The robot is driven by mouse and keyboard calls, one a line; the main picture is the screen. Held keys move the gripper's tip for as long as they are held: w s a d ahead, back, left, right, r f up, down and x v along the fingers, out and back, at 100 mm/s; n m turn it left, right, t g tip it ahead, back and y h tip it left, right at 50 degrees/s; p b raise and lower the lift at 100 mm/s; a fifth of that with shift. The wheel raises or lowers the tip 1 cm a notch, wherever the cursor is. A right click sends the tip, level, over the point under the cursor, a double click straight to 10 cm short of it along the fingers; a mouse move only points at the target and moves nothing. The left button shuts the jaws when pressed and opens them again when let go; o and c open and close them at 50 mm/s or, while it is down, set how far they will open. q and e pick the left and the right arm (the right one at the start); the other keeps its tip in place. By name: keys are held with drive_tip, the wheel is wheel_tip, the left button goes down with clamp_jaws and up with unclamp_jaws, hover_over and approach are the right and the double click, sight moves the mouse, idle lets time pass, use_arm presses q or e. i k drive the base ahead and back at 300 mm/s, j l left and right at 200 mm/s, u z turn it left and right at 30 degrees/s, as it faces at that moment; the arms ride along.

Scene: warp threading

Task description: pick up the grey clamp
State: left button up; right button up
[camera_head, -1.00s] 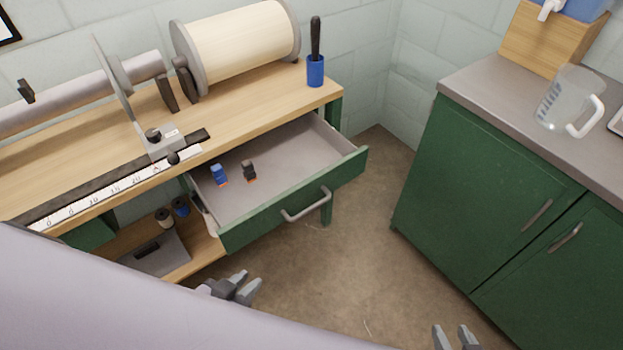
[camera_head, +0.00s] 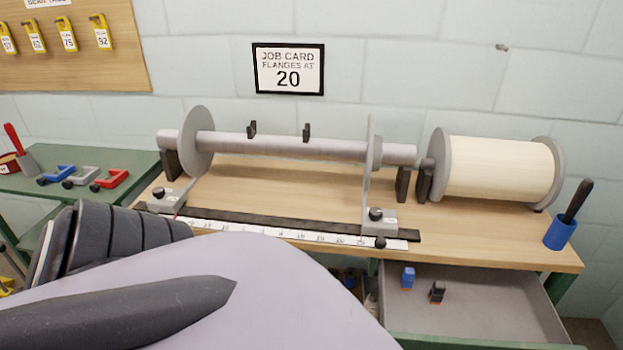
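The grey clamp (camera_head: 82,176) lies on the green side table (camera_head: 120,163) at the far left. It sits between a blue clamp (camera_head: 56,175) and a red clamp (camera_head: 112,180). Part of my own arm fills the lower left and hides the front of that table. Neither of my grippers' fingers shows in this view, so nothing touches the grey clamp that I can see.
A wooden bench (camera_head: 300,180) with a beam, flanges and a ruler stands in the middle. A cream roll (camera_head: 497,168) and a blue cup (camera_head: 560,232) are on its right. An open drawer (camera_head: 480,315) holds two small stamps. A red-handled tool (camera_head: 20,150) stands left of the clamps.

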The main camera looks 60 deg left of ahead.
sight(92, 173)
drive_tip(key=u, duration=3.3)
drive_tip(key=i+j+z, duration=0.1)
drive_tip(key=z, duration=0.75)
drive_tip(key=i+j+z, duration=0.1)
drive_tip(key=j+z, duration=0.25)
drive_tip(key=i+j+z, duration=0.1)
drive_tip(key=j+z, duration=0.6)
drive_tip(key=j, duration=0.3)
drive_tip(key=i+j+z, duration=0.1)
drive_tip(key=j, duration=0.65)
